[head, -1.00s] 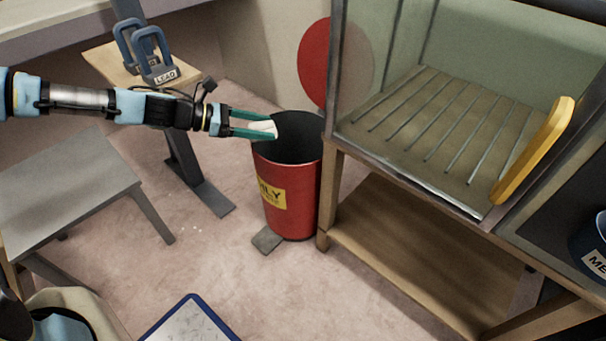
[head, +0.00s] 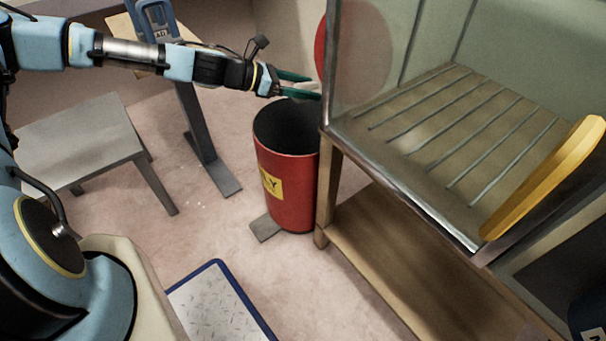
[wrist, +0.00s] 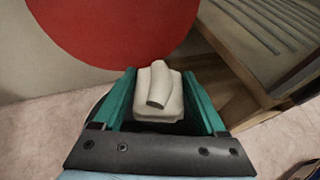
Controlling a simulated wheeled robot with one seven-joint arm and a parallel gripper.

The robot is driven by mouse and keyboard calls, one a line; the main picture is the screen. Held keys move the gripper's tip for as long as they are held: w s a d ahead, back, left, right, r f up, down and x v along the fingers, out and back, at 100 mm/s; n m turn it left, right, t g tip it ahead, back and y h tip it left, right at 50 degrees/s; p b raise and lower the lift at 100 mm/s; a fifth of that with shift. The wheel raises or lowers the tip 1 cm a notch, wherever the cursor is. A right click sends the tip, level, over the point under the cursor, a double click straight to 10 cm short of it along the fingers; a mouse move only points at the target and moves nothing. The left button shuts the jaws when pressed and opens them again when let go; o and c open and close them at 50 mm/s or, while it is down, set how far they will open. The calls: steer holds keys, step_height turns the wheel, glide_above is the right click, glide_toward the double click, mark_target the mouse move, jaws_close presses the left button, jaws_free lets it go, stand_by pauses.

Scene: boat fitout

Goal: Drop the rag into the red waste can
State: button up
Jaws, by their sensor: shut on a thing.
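The red waste can (head: 290,190) stands open on the floor beside the wooden bench leg, with a yellow label on its side. My gripper (head: 302,86) is above the can's far rim in the head view. It is shut on the rag (wrist: 158,93), a pale folded cloth, which shows between the green fingers in the wrist view. In the head view only a small pale bit of the rag shows between the fingers. The can's dark inside looks empty where I can see it. In the wrist view the can is mostly hidden behind my gripper.
A glass-sided cabinet with a slatted floor (head: 450,130) and a yellow handle (head: 545,180) stands right of the can. A red disc (wrist: 120,25) is on the wall behind. A grey stool (head: 85,140) stands left. A blue-edged mat (head: 220,305) lies in front on open floor.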

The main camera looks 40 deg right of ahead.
steer(key=shift+f+b, duration=1.2)
steer(key=shift+f, duration=0.4)
steer(key=shift+r, duration=0.1)
steer(key=o, duration=1.3)
steer(key=shift+c, duration=0.2)
steer(key=shift+a, duration=0.1)
steer(key=p+v, duration=0.3)
steer(key=v, duration=0.7)
steer(key=shift+a+r+p, duration=0.2)
steer(key=shift+a+p, duration=0.1)
steer(key=shift+p, duration=0.05)
steer(key=shift+w, duration=0.1)
